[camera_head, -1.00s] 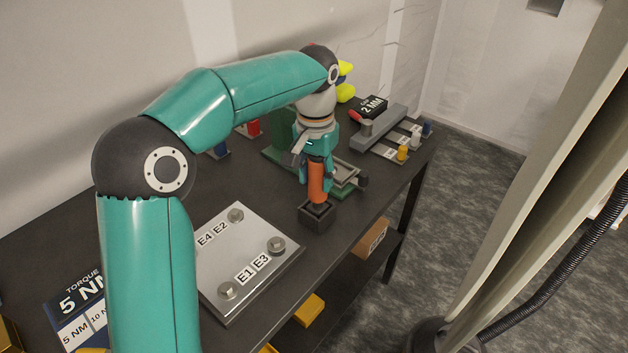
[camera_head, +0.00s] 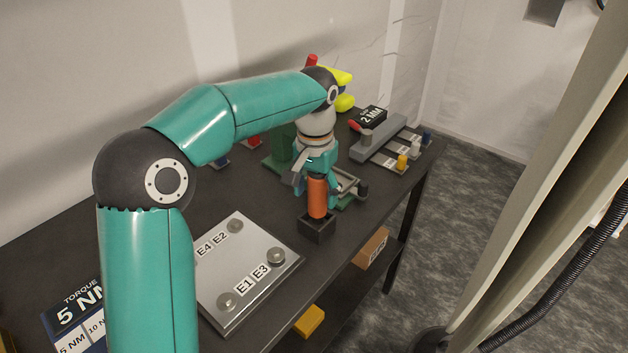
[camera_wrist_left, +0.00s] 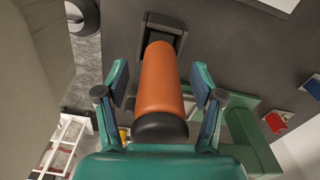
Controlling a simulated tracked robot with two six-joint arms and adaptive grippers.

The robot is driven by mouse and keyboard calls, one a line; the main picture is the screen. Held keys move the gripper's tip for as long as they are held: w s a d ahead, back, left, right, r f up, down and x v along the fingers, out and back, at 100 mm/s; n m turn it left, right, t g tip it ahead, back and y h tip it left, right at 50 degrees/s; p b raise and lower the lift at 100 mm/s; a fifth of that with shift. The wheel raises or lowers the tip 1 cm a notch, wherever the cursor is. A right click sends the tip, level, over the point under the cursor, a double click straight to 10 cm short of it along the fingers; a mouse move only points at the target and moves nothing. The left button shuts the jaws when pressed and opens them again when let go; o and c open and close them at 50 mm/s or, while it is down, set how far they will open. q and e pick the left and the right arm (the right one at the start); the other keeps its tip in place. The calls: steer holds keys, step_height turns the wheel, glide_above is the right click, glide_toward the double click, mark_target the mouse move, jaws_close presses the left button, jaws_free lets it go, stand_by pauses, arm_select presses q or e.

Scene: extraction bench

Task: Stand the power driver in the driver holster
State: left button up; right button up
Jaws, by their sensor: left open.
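The power driver, an orange cylinder with a dark end cap (camera_head: 317,197), stands upright with its lower end in the dark square driver holster (camera_head: 317,229) near the bench's front edge. In the left wrist view the orange driver (camera_wrist_left: 162,85) runs from its black cap to the dark holster (camera_wrist_left: 163,32). My left gripper (camera_head: 316,170) is just above and around the driver's upper end. In the wrist view its fingers (camera_wrist_left: 160,88) are spread on both sides with gaps to the driver. How deep the driver sits is hidden. My right gripper is not in view.
A metal plate (camera_head: 244,270) with several bolts lies left of the holster. A green fixture (camera_head: 281,148) stands behind the gripper. A grey rack (camera_head: 378,137) with coloured pieces is at the right. The torque card (camera_head: 77,318) lies front left.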

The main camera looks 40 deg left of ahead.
arm_select(q)
step_height(320, 180, up, 12)
steer(key=shift+r+p, duration=0.1)
steer(key=shift+p, duration=0.7)
